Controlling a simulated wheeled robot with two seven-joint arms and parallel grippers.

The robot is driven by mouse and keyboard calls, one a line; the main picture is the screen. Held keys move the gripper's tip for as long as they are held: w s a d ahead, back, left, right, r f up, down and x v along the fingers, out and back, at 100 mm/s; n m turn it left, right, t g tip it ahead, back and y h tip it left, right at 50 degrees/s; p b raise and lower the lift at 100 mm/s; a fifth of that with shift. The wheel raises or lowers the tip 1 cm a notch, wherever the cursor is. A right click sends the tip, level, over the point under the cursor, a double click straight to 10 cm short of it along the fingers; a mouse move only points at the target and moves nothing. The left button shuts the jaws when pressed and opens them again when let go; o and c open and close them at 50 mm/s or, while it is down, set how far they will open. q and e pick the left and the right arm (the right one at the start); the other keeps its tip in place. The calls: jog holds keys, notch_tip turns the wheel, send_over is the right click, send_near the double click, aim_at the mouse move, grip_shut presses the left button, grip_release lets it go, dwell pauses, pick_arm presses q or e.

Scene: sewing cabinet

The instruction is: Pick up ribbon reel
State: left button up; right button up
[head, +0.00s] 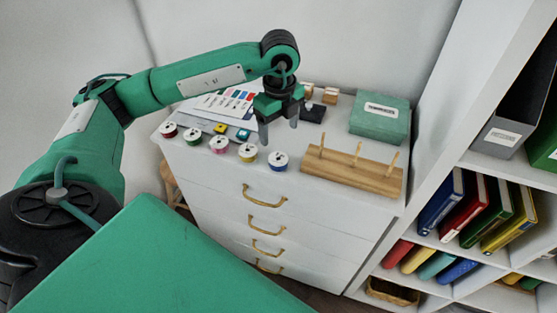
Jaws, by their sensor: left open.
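Several small ribbon reels stand in a row along the front left edge of the white cabinet top: a dark red reel (168,130), a green reel (193,136), a pink reel (219,144), a yellow reel (247,152) and a blue reel (278,160). My left gripper (279,137) hangs over the cabinet top with its fingers pointing down. It is open and empty, above and behind the blue and yellow reels. I cannot tell its exact height above the surface. My right gripper is not in view.
A wooden block with three upright pegs (352,172) sits at the cabinet's front right. A green box (380,117) stands behind it. A colour chart (222,103) and small blocks lie at the back. A shelf with binders (470,210) stands at right.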

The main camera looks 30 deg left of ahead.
pick_arm(q)
send_over(278, 157)
jog(key=f, duration=0.5)
jog(key=shift+s+d+f+p, duration=0.1)
jog(key=shift+d+f+p, duration=0.1)
jog(key=shift+p, duration=0.2)
jog(key=shift+f+p, duration=0.4)
jog(key=shift+f, duration=0.1)
notch_tip(278, 157, down, 4)
jog(key=shift+s+a+r+p, duration=0.1)
jog(key=shift+s+r+p, duration=0.1)
jog(key=shift+p, duration=0.5)
jog(key=shift+w+f, duration=0.1)
jog(key=shift+f, duration=0.3)
jog(key=shift+c, duration=0.4)
jog(key=c, duration=1)
